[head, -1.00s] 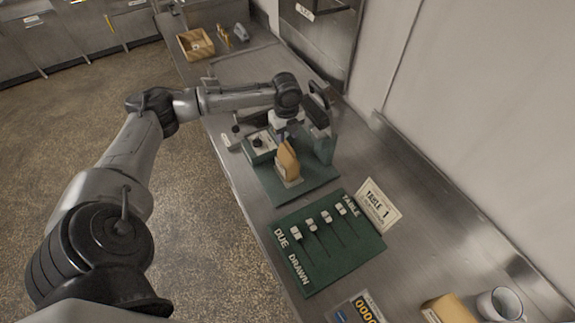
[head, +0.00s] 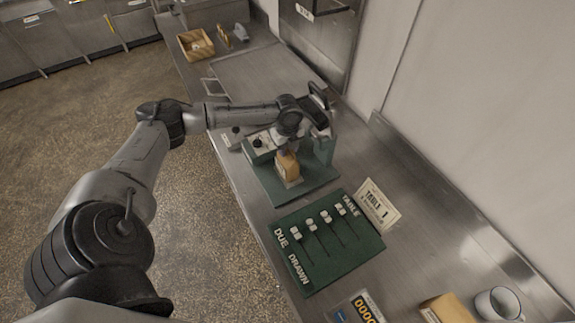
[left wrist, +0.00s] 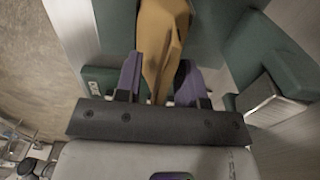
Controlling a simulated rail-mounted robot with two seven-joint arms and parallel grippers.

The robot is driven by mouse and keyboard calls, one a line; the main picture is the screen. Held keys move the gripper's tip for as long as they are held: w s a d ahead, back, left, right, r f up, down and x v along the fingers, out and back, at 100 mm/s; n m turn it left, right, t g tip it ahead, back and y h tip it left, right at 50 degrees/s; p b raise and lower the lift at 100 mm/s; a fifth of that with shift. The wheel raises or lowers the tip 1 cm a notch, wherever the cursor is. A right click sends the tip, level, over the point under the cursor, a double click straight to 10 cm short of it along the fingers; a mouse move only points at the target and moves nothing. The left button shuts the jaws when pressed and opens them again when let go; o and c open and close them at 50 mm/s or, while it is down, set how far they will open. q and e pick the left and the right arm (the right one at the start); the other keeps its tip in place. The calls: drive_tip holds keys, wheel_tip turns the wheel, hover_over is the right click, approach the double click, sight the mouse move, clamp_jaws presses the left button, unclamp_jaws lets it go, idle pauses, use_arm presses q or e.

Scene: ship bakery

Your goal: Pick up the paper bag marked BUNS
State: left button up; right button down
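A tan paper bag (head: 288,168) stands on a small plate of the green device on the steel counter. Its marking is not readable. My left gripper (head: 289,147) is directly above it, hiding the bag's top in the head view. In the left wrist view the bag (left wrist: 163,35) stands between the two purple fingers of the left gripper (left wrist: 158,66). The fingers are apart, one on each side of the bag, and I see no firm squeeze on it. My right gripper is not in view.
Another tan package (head: 447,308) and a mug (head: 498,304) are at lower right. A wooden box (head: 196,46) is at the far end. The wall bounds the right.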

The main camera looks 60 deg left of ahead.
use_arm(q)
drive_tip(key=shift+f+p, duration=0.25)
drive_tip(key=shift+p, duration=0.1)
idle(0.6)
drive_tip(key=shift+c, duration=0.4)
clamp_jaws()
